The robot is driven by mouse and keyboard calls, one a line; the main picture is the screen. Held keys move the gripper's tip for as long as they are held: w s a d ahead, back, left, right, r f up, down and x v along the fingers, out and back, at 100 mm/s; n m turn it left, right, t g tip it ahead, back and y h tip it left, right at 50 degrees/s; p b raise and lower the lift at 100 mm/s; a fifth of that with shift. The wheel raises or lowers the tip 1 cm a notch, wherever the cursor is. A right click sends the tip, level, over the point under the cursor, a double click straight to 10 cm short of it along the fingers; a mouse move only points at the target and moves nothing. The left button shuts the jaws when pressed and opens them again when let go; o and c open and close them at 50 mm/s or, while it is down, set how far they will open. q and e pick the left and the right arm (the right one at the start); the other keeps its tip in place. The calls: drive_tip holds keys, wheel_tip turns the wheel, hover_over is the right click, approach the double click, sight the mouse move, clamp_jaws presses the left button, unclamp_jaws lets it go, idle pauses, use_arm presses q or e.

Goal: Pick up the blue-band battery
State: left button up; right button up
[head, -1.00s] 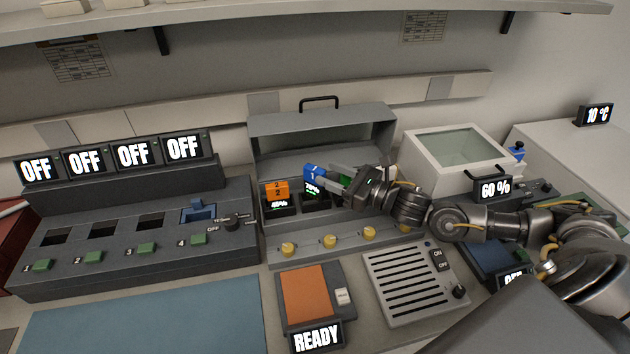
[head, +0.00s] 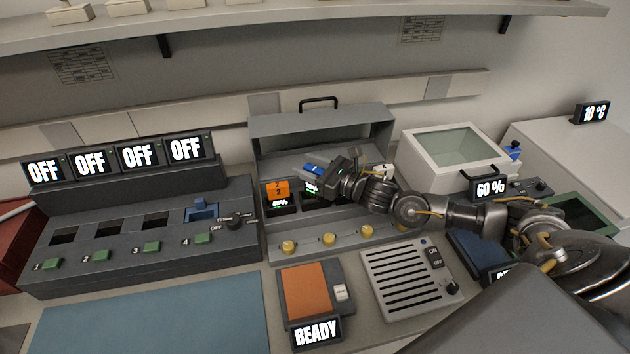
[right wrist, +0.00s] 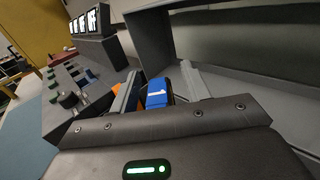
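The blue-band battery (head: 313,169), blue on top with a white 1, stands in a bay of the grey hooded charger, above a small percent display. My right gripper (head: 311,170) reaches in from the right with its fingers on either side of the battery. In the right wrist view the blue battery (right wrist: 157,93) shows between the two spread fingers, nearer the left finger, with a gap on the right. The lower part of the battery is hidden. My left gripper is not in view.
An orange battery (head: 276,190) marked 2 stands close to the left in the same charger (head: 262,130), whose hood and handle rise behind. Yellow knobs (head: 329,239) line its front. A white box with a glass lid (head: 455,147) stands to the right.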

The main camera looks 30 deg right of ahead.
clamp_jaws()
drive_tip(key=shift+r, duration=0.1)
drive_tip(key=shift+r+b, duration=0.35)
drive_tip(key=shift+r, duration=0.15)
drive_tip(key=s+a+r+p, duration=0.1)
drive_tip(key=s+a+r, duration=0.1)
drive_tip(key=s+r, duration=0.4)
drive_tip(key=s+a+r+p, duration=0.2)
drive_tip(key=s+r, duration=0.3)
drive_tip(key=s, duration=0.2)
drive_tip(key=shift+a+r+p, duration=0.25)
drive_tip(key=shift+r+p, duration=0.05)
drive_tip(key=shift+r, duration=0.1)
